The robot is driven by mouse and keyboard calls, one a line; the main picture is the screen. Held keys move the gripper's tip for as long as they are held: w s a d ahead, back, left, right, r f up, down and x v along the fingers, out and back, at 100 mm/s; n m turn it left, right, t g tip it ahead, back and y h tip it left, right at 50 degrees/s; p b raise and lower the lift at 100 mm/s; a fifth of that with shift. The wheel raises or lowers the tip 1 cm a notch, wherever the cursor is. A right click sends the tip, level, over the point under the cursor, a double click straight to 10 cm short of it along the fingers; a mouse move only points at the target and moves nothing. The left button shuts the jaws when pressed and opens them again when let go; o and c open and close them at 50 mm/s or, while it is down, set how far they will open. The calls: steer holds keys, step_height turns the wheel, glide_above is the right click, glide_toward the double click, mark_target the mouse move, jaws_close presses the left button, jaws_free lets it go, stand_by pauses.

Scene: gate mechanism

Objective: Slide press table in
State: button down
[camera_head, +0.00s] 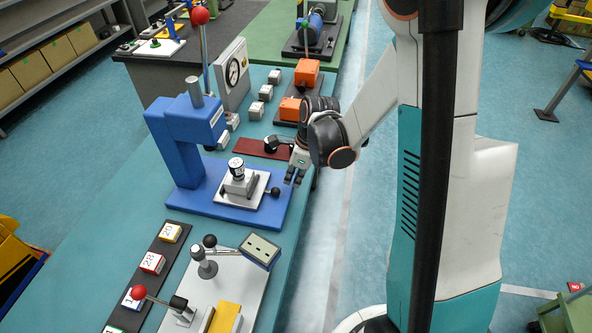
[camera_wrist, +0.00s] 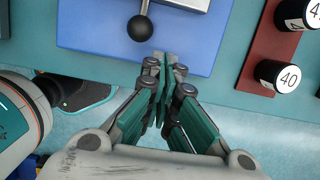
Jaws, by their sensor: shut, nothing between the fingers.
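The blue press (camera_head: 188,140) stands on a blue base plate on the bench. Its press table (camera_head: 228,193) is a light plate with a block and a round white-topped part on it, at the front of the base. A rod with a black ball knob (camera_head: 275,191) sticks out from the table's right side. The knob also shows in the wrist view (camera_wrist: 140,28), above my fingertips. My gripper (camera_head: 295,177) is shut and empty, just beside the knob and apart from it. In the wrist view my gripper (camera_wrist: 165,64) has its fingertips over the edge of the blue base plate (camera_wrist: 205,50).
A lever fixture (camera_head: 205,262) stands in front. Orange blocks (camera_head: 291,108) and a gauge (camera_head: 233,71) stand farther back.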

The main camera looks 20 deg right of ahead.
mark_target(256, 177)
steer(key=shift+x, duration=1.15)
steer(key=shift+w+a+b, duration=0.45)
steer(key=shift+w+a, duration=0.25)
steer(key=shift+a, duration=0.3)
steer(key=shift+w+a+r, duration=0.1)
steer(key=shift+w+a, duration=0.35)
steer(key=shift+a, duration=0.2)
steer(key=w+a, duration=0.2)
steer(key=w+a+b, duration=0.1)
steer(key=w+a, duration=0.1)
steer(key=a, duration=0.1)
steer(key=shift+a, duration=0.15)
